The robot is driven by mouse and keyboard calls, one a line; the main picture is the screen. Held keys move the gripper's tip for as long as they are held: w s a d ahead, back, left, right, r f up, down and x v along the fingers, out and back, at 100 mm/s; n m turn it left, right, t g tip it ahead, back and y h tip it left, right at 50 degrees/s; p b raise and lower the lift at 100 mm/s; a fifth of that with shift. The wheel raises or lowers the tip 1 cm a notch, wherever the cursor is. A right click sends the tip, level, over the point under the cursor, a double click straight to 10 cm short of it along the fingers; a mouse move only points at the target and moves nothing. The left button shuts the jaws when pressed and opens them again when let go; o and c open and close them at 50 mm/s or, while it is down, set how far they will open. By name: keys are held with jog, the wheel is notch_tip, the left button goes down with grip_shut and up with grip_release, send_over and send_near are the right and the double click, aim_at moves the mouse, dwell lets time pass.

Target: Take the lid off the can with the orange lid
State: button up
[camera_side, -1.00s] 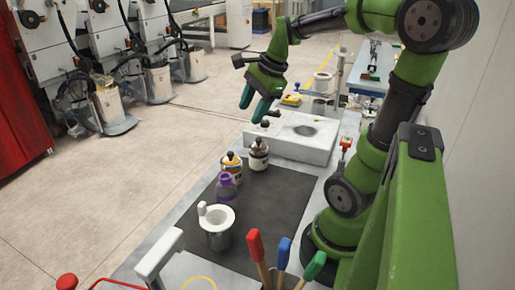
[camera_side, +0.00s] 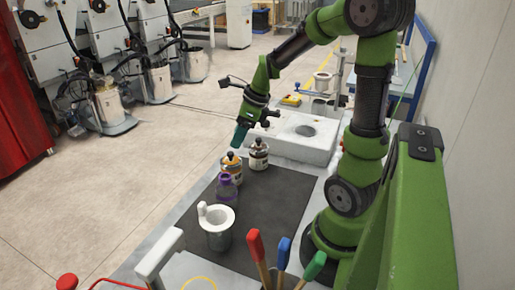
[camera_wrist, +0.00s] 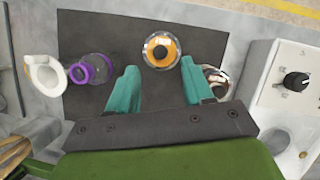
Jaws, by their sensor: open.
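The can with the orange lid (camera_side: 232,165) stands upright on the dark mat, with a black knob on its lid. In the wrist view the orange lid (camera_wrist: 161,51) shows from above, just ahead of the space between my fingers. My gripper (camera_side: 238,137) is above the can, pointing down, with its teal fingers apart. In the wrist view my gripper (camera_wrist: 160,88) is open and empty, and the lid lies beyond the fingertips, not between them. Whether the fingers touch the can cannot be told from the side view, but they appear above it.
A white machine block (camera_side: 300,143) is behind. The mat's right side is clear.

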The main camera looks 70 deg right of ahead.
aim_at(231, 153)
jog(key=shift+x, duration=3.05)
grip_shut()
